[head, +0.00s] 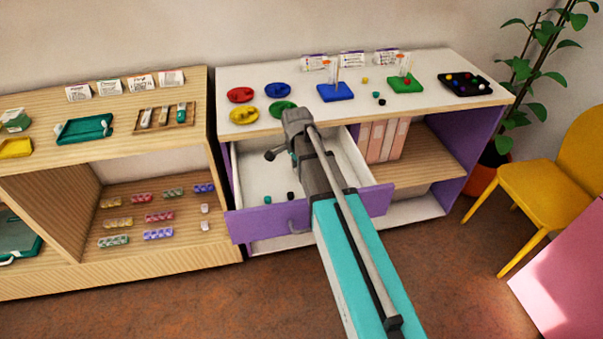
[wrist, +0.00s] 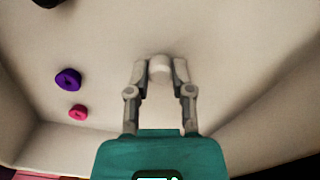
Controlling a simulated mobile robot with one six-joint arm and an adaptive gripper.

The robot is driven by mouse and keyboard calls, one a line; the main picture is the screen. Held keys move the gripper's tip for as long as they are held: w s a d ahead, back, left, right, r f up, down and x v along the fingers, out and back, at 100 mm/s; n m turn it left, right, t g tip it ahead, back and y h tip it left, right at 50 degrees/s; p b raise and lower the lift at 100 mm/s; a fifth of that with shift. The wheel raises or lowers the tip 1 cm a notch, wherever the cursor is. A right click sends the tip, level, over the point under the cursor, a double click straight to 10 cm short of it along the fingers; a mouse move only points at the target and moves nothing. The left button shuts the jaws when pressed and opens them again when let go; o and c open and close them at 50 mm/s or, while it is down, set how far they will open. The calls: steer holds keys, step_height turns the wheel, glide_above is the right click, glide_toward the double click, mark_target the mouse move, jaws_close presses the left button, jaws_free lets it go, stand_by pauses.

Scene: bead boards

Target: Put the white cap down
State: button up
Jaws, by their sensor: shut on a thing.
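My gripper (wrist: 160,78) is shut on the white cap (wrist: 159,66), which sits between its fingertips in the wrist view. The cap is small, pale and rounded. The pale inside of the open drawer lies beneath it, and I cannot tell whether the cap touches the drawer floor. In the head view my arm reaches over the purple-fronted drawer (head: 255,226), and the cap is hidden there.
A purple ring bead (wrist: 68,79) and a pink ring bead (wrist: 78,112) lie left of the gripper in the drawer. Drawer walls rise on both sides. Coloured dishes, including a red one (head: 240,95), and bead boards, including a blue one (head: 335,92), stand on the white top.

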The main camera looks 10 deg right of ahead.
steer(key=shift+f, duration=0.45)
steer(key=o, duration=0.7)
steer(key=shift+r, duration=0.15)
step_height(320, 180, up, 12)
steer(key=p, duration=1.2)
stand_by(0.7)
steer(key=shift+s, duration=0.1)
steer(key=s+d+n, duration=0.1)
steer(key=s+n, duration=1.3)
steer(key=s, duration=0.2)
steer(key=shift+d, duration=0.15)
